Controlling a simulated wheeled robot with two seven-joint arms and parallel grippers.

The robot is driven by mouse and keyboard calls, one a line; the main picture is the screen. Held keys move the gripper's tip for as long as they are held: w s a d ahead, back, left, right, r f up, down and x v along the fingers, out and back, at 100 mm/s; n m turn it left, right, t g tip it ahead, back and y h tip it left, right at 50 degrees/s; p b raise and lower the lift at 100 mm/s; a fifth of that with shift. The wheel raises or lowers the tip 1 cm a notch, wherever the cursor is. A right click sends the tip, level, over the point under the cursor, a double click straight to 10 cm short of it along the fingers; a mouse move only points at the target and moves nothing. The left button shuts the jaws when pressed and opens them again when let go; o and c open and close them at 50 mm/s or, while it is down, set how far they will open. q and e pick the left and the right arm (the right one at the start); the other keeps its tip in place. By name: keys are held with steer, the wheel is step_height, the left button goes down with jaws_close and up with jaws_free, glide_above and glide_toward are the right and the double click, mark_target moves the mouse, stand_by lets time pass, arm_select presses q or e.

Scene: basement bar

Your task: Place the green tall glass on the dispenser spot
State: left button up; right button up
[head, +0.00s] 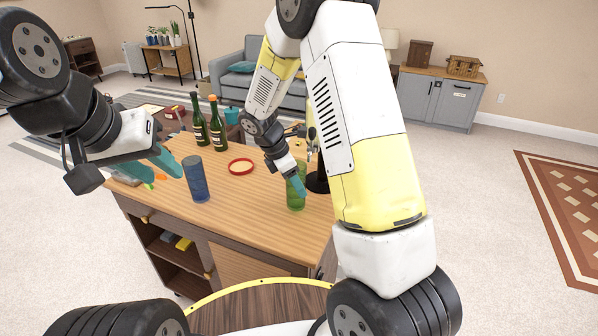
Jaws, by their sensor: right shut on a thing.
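The green tall glass (295,198) stands upright at the right part of the wooden bar counter. My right gripper (298,187) reaches down to it and is shut on its upper part; the fingers cover some of the glass. I cannot tell whether its base touches the counter. A black dispenser (317,181) with a tap stands just right of and behind the glass, partly hidden by my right arm. The dispenser spot is not clearly visible. My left gripper (152,168) is open and empty over the counter's left end.
A blue glass (196,182) stands on the counter (240,215) near my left gripper. A round red-rimmed dish (240,167) lies mid-counter. Two dark green bottles (208,125) stand at the back. Small orange and green pieces (155,180) lie at the left. The counter's front middle is clear.

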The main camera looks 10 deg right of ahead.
steer(key=d, duration=0.2)
steer(key=d+f, duration=0.1)
steer(key=d, duration=0.1)
steer(key=shift+w+f, duration=0.1)
steer(key=shift+w, duration=0.25)
steer(key=shift+f, duration=0.1)
steer(key=shift+f, duration=0.1)
steer(key=o, duration=1.6)
